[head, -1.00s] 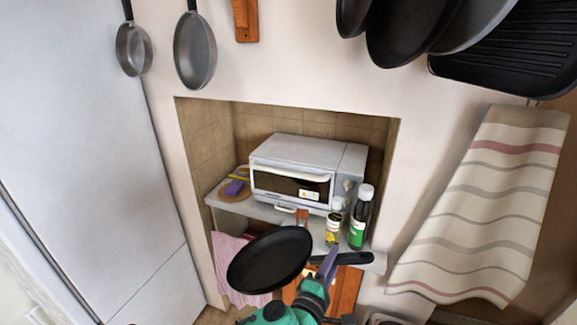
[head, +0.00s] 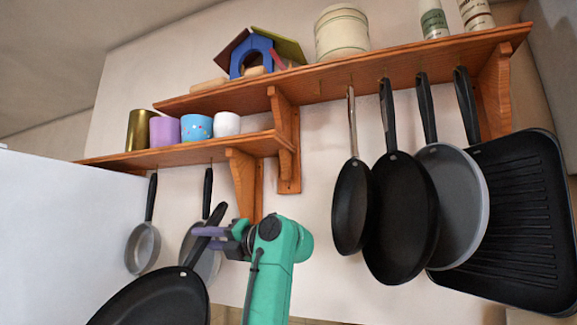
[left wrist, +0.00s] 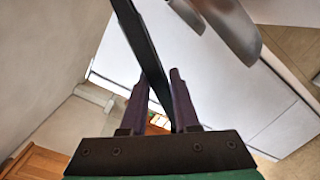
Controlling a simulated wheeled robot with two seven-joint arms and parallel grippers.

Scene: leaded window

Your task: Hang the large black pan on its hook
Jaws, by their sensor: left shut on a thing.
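The large black pan (head: 152,303) is at the lower left of the head view, partly cut off by the frame edge. Its handle points up and to the right. My left gripper (head: 203,236) is shut on this handle. In the left wrist view, the dark handle (left wrist: 148,58) runs between the fingers of my left gripper (left wrist: 156,90). The held pan is below the lower wooden shelf (head: 180,154), in front of a hanging grey pan. I cannot make out a free hook. My right gripper is not in view.
Under the upper shelf (head: 350,78) hang a narrow black pan (head: 351,208), another black pan (head: 402,222), a grey pan (head: 462,198) and a griddle (head: 525,225). Two grey pans (head: 142,250) hang at left. Cups (head: 165,131) stand above.

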